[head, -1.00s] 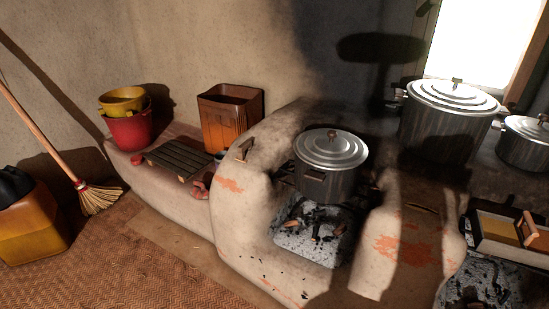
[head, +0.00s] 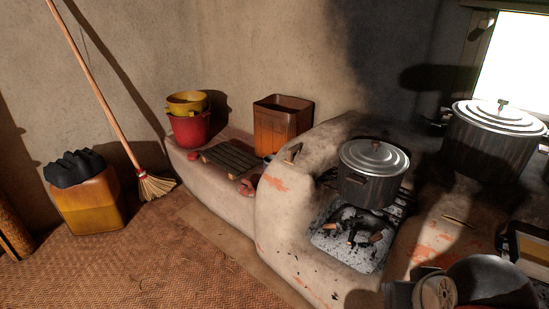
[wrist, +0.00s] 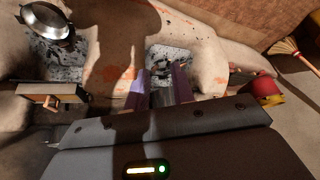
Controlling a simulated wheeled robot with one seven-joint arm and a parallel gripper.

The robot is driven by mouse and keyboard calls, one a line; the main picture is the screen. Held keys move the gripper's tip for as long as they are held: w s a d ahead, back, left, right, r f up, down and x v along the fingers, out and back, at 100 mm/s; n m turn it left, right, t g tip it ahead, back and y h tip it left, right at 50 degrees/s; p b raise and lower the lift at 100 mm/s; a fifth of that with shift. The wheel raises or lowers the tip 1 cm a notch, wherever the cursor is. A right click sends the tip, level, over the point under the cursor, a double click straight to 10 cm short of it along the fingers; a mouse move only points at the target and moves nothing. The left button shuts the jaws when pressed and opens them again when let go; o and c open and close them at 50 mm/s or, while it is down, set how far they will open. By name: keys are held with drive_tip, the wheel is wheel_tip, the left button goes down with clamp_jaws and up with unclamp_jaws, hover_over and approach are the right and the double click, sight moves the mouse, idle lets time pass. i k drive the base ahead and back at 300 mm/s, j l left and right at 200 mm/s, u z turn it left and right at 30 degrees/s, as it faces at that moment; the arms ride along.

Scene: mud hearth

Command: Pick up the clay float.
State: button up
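A shallow wooden tray (head: 530,243) with a yellowish inside is cut off by the right edge of the head view. In the wrist view the tray (wrist: 38,90) lies at the left, with a small wooden handle (wrist: 66,101) on it. This handled piece looks like the clay float, but it is too small to be sure. My gripper (wrist: 158,88) shows two purplish fingers apart with nothing visible held between them. It is well to the right of the tray in the wrist view. My arm (head: 465,285) shows at the lower right of the head view.
The mud hearth (head: 285,235) carries a lidded pot (head: 373,165) over ash and charred wood. A larger pot (head: 490,145) stands at the back right. A slatted rack (head: 232,157), a red bucket (head: 190,130) and an orange bin (head: 277,128) stand on the ledge.

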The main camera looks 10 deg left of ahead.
sight(296, 149)
drive_tip(key=i+j+z, duration=0.3)
drive_tip(key=j, duration=0.35)
drive_tip(key=i+j+z, duration=0.15)
drive_tip(key=i+j, duration=0.15)
drive_tip(key=i+j+z, duration=0.15)
drive_tip(key=j, duration=0.35)
drive_tip(key=i+j+z, duration=0.15)
drive_tip(key=j, duration=0.25)
drive_tip(key=i+j+z, duration=0.15)
drive_tip(key=j, duration=0.25)
drive_tip(key=j+z, duration=0.15)
drive_tip(key=j, duration=0.25)
drive_tip(key=i, duration=0.05)
